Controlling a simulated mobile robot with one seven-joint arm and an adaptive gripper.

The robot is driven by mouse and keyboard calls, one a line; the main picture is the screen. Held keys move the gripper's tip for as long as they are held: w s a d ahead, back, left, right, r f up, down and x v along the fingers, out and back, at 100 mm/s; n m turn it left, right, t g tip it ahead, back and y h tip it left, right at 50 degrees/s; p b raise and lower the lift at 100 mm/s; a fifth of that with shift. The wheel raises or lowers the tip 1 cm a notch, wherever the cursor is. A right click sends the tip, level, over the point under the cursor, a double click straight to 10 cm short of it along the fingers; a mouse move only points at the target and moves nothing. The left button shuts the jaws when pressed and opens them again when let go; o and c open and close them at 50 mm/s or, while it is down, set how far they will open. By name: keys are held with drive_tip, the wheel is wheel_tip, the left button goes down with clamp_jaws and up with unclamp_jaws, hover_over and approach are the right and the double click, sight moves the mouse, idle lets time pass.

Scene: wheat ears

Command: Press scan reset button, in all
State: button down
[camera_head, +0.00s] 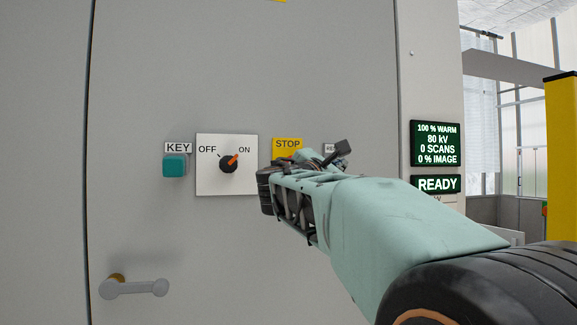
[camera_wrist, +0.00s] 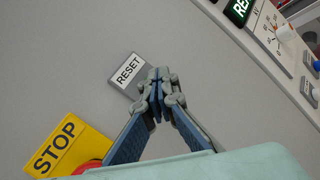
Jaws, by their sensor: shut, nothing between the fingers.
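The white RESET label (camera_wrist: 128,70) sits on a grey plate on the cabinet front, just left of my gripper's tips in the wrist view. My gripper (camera_wrist: 158,80) is shut and empty, its blue-padded fingers together. The fingertips overlap the right part of the grey plate. The reset button itself is not visible and may be behind the fingers; I cannot tell whether they touch it. In the head view only a bit of the RESET label (camera_head: 330,148) shows past my arm.
A yellow STOP plate (camera_head: 287,147) is left of the reset; its red button (camera_wrist: 88,166) is partly hidden. Further left are an OFF/ON switch (camera_head: 228,164) pointing to ON and a teal KEY block (camera_head: 174,166). A screen (camera_head: 437,144) reads 0 SCANS; another reads READY (camera_head: 437,184).

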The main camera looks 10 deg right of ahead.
drive_tip(key=shift+s+f+b, duration=0.1)
drive_tip(key=shift+s+b, duration=0.35)
drive_tip(key=shift+s, duration=0.45)
drive_tip(key=s+b, duration=0.1)
drive_tip(key=s, duration=0.4)
drive_tip(key=shift+s+b, duration=0.15)
drive_tip(key=shift+b, duration=0.2)
drive_tip(key=shift+r, duration=0.2)
